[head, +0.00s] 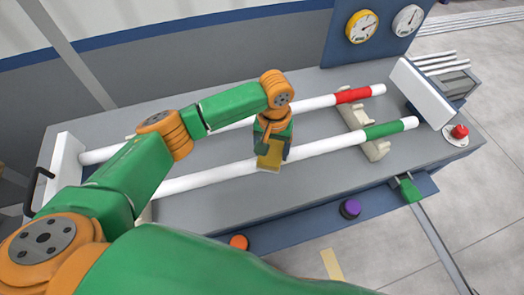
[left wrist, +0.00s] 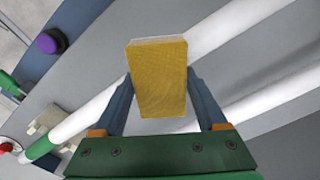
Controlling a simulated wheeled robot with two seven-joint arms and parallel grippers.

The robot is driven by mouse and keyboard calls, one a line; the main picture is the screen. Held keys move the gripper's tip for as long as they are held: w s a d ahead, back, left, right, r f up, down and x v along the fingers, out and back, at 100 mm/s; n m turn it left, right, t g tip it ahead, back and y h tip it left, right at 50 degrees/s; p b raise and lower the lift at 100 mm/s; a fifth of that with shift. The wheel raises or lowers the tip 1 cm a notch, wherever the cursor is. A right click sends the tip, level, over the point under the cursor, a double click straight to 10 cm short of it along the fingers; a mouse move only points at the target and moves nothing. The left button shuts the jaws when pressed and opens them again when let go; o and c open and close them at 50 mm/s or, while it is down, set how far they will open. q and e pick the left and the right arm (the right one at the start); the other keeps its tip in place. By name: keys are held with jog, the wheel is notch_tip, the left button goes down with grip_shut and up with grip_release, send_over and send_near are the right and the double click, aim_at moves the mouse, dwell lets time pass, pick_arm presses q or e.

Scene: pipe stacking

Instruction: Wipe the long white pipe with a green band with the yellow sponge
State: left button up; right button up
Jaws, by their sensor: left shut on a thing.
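The long white pipe with a green band (head: 320,143) lies nearer me across the grey bench, its green band toward the right end. My left gripper (head: 272,150) is over the middle of this pipe, shut on the yellow sponge (head: 270,156). The sponge also shows between the fingers in the left wrist view (left wrist: 158,80). It overlaps the pipe in the head view; I cannot tell whether it touches. The sponge and gripper hide a short part of the pipe, and my arm hides some of its left part. My right gripper is not in view.
A second white pipe with a red band (head: 315,103) lies parallel behind. A cream rest (head: 375,148) bears the pipes at right. White end plates (head: 420,92) stand at both ends. A red button (head: 459,132), a purple knob (head: 350,209) and an orange knob (head: 238,243) are around the bench.

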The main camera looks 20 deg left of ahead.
aim_at(259, 157)
pick_arm(q)
jog(key=shift+w+d+f+b, duration=0.15)
jog(key=shift+w+d+b, duration=0.35)
jog(key=shift+d, duration=0.25)
jog(key=shift+w+d+f+b, duration=0.1)
jog(key=shift+w+d+b, duration=0.4)
jog(key=shift+d, duration=0.5)
jog(key=shift+r+p, duration=0.4)
jog(key=shift+p, duration=0.15)
jog(key=shift+a+p, duration=0.2)
jog(key=shift+p, duration=0.55)
jog(key=s+a+p, duration=0.1)
jog(key=a+p, duration=0.1)
jog(key=p, duration=0.2)
jog(key=shift+s+a, duration=0.1)
jog(key=shift+s, duration=0.25)
jog(key=shift+s+a+f+p, duration=0.15)
jog(key=shift+a+f+p, duration=0.05)
jog(key=shift+a+p, duration=0.15)
jog(key=shift+s+a, duration=0.1)
jog(key=shift+a, duration=0.05)
jog(key=shift+s+a+f+p, duration=0.2)
jog(key=shift+s+a+p, duration=0.45)
jog(key=shift+p, duration=0.05)
jog(key=shift+s+a, duration=0.45)
jog(key=shift+a, duration=0.15)
